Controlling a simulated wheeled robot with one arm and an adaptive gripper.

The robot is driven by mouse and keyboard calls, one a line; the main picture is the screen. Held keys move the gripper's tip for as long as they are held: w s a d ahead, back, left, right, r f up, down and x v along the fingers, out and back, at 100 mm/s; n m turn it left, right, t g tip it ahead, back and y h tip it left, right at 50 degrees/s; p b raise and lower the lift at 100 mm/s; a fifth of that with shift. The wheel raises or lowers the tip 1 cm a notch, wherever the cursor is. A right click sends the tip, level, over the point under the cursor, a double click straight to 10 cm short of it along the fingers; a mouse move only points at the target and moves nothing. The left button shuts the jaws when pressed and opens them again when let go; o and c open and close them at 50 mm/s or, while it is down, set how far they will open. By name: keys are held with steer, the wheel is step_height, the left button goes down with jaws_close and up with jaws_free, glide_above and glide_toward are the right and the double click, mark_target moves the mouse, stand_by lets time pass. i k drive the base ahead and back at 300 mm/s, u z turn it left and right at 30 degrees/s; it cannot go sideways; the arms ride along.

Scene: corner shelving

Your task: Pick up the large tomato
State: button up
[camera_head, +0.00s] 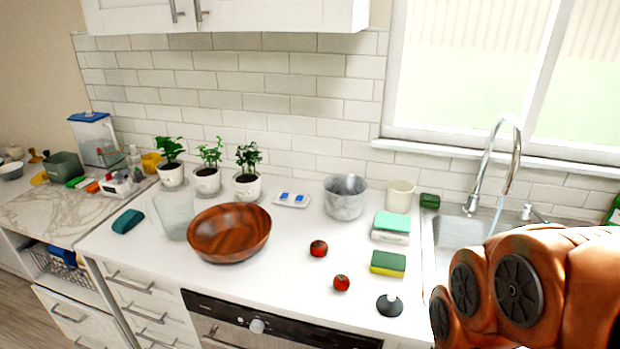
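Two red tomatoes lie on the white counter. One tomato (318,248) is farther back, to the right of the wooden bowl. The other tomato (341,283) is nearer the front edge, a little to the right. They are apart and look close in size; the back one seems slightly larger, but I cannot tell surely. My orange arm fills the lower right of the picture, right of both tomatoes. My gripper is not in view.
A wooden bowl (229,232) stands left of the tomatoes and a metal pot (345,197) behind them. A yellow-green sponge (388,263) and a dark round-based item (389,305) lie to their right. The sink (457,235) is farther right. Counter around the tomatoes is clear.

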mark_target(319, 248)
steer(key=z, duration=0.05)
steer(key=k, duration=0.6)
steer(key=u, duration=0.65)
steer(key=i, duration=0.85)
steer(key=u, duration=0.55)
steer(key=i, duration=0.6)
